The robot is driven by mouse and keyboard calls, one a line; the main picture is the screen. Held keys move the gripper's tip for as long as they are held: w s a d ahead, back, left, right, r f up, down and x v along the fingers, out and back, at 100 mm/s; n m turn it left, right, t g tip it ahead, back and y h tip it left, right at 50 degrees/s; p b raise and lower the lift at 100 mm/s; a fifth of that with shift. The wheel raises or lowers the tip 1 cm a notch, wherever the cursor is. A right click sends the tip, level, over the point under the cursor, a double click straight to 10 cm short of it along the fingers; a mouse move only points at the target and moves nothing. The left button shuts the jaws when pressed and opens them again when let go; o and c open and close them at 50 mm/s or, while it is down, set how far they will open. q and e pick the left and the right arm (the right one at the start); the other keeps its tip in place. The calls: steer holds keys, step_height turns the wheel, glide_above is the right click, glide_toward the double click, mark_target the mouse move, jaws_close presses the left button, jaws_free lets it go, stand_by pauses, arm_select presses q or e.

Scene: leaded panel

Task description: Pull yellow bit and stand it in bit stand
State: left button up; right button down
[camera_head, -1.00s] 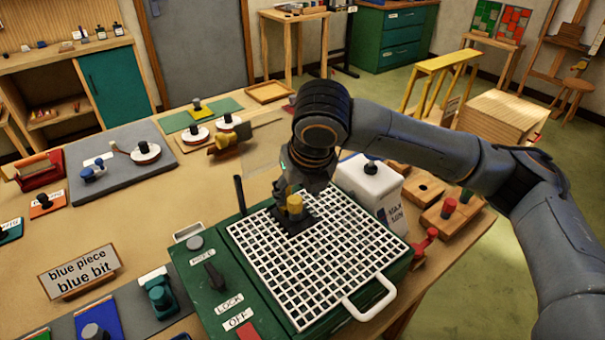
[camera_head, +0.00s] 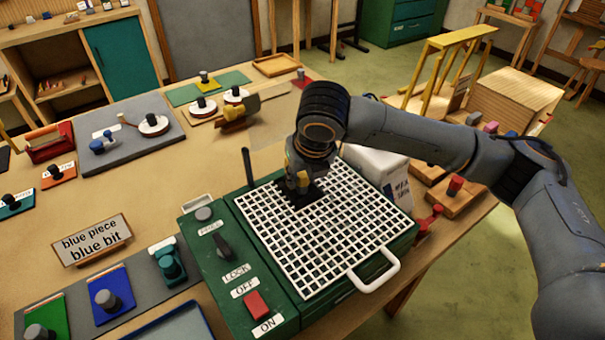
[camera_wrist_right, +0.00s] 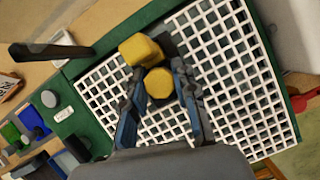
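My right gripper (camera_head: 302,190) is low over the white grid (camera_head: 340,230) of the green machine, near its back left part. In the right wrist view the two blue fingers (camera_wrist_right: 159,75) are on either side of a round yellow end (camera_wrist_right: 159,83), probably the yellow bit. I cannot tell whether they press on it. A yellow block (camera_wrist_right: 140,50) is just beyond it. Wooden blocks (camera_head: 432,203) at the right hold coloured pegs, one of them red (camera_head: 455,184); I cannot tell whether one is the bit stand. My left gripper is not in view.
A dark upright rod (camera_head: 248,166) stands at the machine's back left. A sign reads "blue piece blue bit" (camera_head: 90,240).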

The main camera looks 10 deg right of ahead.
steer(key=c, duration=1.8)
jaws_free()
jaws_close()
steer(key=shift+r+p, duration=0.95)
steer(key=shift+p, duration=0.45)
steer(key=shift+r+p, duration=0.75)
steer(key=shift+p, duration=0.3)
